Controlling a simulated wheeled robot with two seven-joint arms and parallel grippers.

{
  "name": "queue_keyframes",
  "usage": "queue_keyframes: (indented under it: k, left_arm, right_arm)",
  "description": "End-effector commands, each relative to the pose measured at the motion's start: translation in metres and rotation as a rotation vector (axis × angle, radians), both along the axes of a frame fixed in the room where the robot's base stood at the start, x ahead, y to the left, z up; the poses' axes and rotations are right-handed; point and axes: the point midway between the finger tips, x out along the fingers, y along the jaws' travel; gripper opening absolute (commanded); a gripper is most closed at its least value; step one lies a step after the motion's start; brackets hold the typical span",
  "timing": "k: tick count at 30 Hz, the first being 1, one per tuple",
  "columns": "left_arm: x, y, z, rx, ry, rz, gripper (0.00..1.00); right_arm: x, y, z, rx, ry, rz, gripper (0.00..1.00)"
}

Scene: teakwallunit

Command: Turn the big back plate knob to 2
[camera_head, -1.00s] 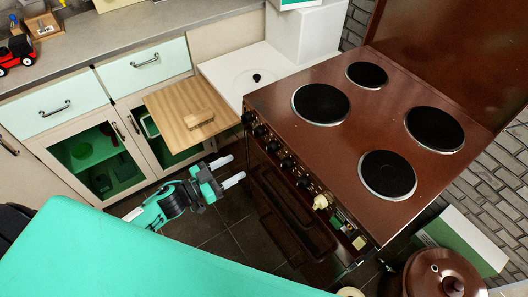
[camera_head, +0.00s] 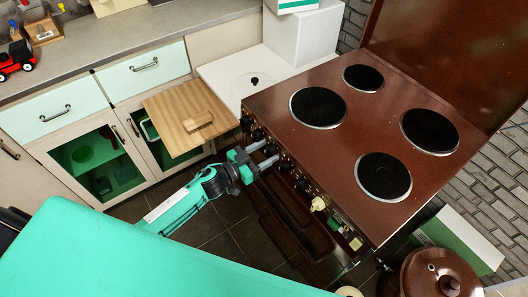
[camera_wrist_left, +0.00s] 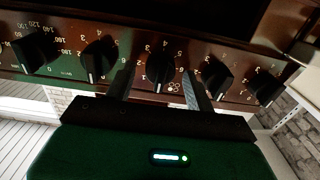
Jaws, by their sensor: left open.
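The brown stove (camera_head: 330,140) has a row of black knobs along its front panel. In the left wrist view a black knob (camera_wrist_left: 160,68) is in the middle, its white pointer line facing the bottom of the picture, with numbers printed around it. My left gripper (camera_head: 271,154) is open at the panel, and its fingers (camera_wrist_left: 157,87) show on either side of that middle knob. I cannot tell whether they touch it. Other knobs (camera_wrist_left: 98,58) (camera_wrist_left: 215,78) flank it. Which knob serves the big back plate (camera_head: 318,107) is not readable. My right gripper is not in view.
A wooden board (camera_head: 185,120) juts out left of the stove. A cream object (camera_head: 318,203) and a green one (camera_head: 333,223) sit at the panel's right end. A brown lidded pot (camera_head: 440,275) stands at lower right. Dark floor lies before the stove.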

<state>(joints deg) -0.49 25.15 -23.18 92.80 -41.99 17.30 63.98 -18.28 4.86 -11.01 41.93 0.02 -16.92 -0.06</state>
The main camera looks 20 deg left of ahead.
Motion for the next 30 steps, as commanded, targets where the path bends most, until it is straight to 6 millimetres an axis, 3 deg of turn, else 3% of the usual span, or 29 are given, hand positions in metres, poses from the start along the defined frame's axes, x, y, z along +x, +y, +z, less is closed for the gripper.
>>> queue_keyframes:
  k: [5, 9, 12, 22, 30]
  left_arm:
    - [0.000, 0.000, 0.000, 0.000, 0.000, 0.000, 0.52]
    - [0.000, 0.000, 0.000, 0.000, 0.000, 0.000, 0.25]
    - [0.000, 0.000, 0.000, 0.000, 0.000, 0.000, 0.11]
    - [0.000, 0.000, 0.000, 0.040, -0.031, 0.000, 0.11]
    - [-0.001, 0.000, 0.000, 0.178, -0.139, 0.000, 0.11]
  right_arm:
    - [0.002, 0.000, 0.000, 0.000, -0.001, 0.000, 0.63]
    - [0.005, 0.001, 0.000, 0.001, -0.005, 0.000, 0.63]
    - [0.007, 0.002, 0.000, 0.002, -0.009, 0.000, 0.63]
    - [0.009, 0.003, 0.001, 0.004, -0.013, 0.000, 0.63]
    - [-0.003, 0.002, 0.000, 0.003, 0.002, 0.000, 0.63]
